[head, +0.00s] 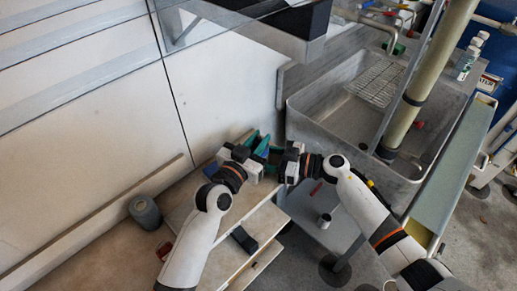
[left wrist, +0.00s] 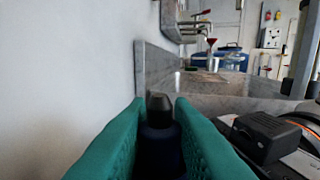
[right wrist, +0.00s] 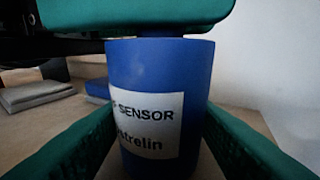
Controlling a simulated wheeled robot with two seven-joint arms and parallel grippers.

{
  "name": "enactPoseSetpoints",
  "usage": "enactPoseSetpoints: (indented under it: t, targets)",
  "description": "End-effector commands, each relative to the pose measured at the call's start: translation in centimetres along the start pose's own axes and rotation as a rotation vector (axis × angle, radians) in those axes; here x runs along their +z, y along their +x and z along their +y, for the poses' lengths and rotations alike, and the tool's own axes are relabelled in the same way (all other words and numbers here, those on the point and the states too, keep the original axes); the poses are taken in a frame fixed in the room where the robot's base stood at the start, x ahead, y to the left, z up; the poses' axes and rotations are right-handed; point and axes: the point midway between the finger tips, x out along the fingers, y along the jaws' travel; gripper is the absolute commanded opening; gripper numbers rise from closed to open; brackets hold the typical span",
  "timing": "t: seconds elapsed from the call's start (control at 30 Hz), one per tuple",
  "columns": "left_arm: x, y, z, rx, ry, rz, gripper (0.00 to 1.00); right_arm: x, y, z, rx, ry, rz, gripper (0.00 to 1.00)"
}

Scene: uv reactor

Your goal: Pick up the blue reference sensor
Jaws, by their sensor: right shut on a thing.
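A green finger of my left gripper also shows above the sensor in the right wrist view. I cannot tell whether the left fingers press on it.
A grey sink (head: 345,125) with a wire rack stands at the back right. A grey cylinder (head: 145,212) stands on the wooden surface at left.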

Motion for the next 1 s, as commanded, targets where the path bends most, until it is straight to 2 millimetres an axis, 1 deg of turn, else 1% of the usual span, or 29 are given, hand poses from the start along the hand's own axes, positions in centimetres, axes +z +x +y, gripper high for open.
enactPoseSetpoints:
  t: [0.17, 0.27, 0.37, 0.6, 0.7, 0.83, 1.0]
  targets:
    - [0.0, 0.0, 0.0, 0.0, 0.0, 0.0, 0.0, -0.1, 0.0, 0.0, 0.0, 0.001, 0.001, 0.36]
    - [0.4, 0.0, 0.0, 0.0, -0.001, -0.002, 0.0, -0.1, 0.0, 0.0, 0.0, 0.001, 0.001, 0.36]
    - [1.7, 0.0, 0.0, 0.0, -0.001, -0.005, 0.0, -0.1, 0.0, 0.0, 0.0, 0.001, 0.001, 0.36]
    - [6.6, 0.0, 0.0, 0.0, 0.001, -0.006, 0.0, -0.1, 0.0, 0.0, 0.0, 0.001, 0.001, 0.36]
    - [8.3, 0.0, 0.0, 0.001, 0.0, -0.005, 0.0, -0.1, 0.0, 0.0, 0.0, 0.001, 0.001, 0.36]
    - [9.6, 0.0, 0.0, 0.0, 0.001, -0.003, 0.0, -0.1, 0.0, 0.0, 0.0, 0.001, 0.001, 0.36]
    - [10.1, 0.0, 0.0, 0.0, -0.001, 0.0, 0.0, -0.1, 0.0, 0.0, 0.0, 0.001, 0.001, 0.36]
